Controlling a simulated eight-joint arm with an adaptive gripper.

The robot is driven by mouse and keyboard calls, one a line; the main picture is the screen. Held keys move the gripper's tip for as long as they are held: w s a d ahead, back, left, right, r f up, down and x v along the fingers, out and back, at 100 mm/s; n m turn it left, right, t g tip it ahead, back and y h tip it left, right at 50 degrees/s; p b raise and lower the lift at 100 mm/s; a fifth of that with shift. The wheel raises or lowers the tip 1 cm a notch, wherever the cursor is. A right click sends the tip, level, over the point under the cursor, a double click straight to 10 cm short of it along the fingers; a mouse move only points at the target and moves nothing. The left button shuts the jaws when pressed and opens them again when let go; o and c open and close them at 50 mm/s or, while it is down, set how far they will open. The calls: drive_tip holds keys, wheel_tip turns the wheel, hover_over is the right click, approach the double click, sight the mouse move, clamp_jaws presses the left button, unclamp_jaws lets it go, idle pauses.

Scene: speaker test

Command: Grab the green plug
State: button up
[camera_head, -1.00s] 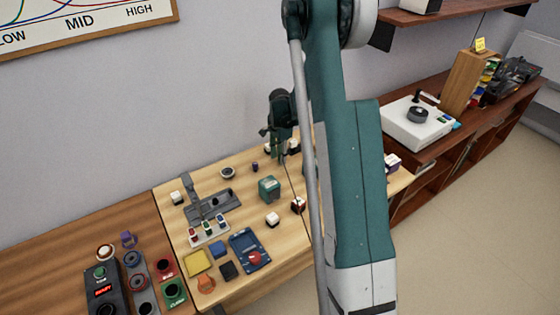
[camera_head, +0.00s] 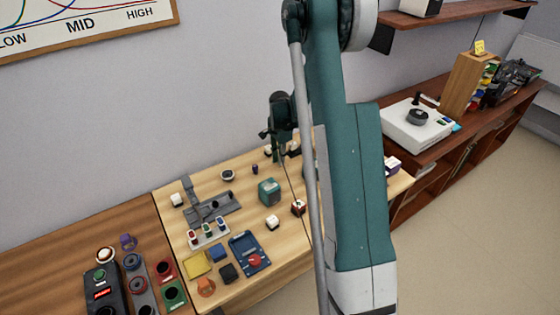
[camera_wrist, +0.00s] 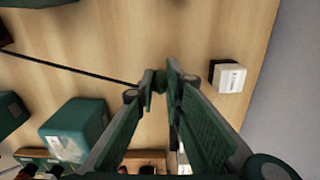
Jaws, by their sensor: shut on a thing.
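The green plug (camera_wrist: 160,80) shows in the wrist view as a small dark green piece between my fingertips, mostly covered by them. A thin black cable runs from the upper left to this spot. My gripper (camera_wrist: 160,76) is shut on the plug over the wooden bench top. In the head view my gripper (camera_head: 281,152) is at the back of the light wooden bench, and the plug is too small to make out there.
A white block (camera_wrist: 228,77) is right of my fingertips. A teal box (camera_wrist: 75,130) stands lower left in the wrist view and also shows in the head view (camera_head: 269,192). A grey fixture (camera_head: 212,208) and a blue tray (camera_head: 249,252) are farther left on the bench.

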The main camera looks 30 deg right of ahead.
drive_tip(key=shift+r+p, duration=0.5)
drive_tip(key=shift+r, duration=4.5)
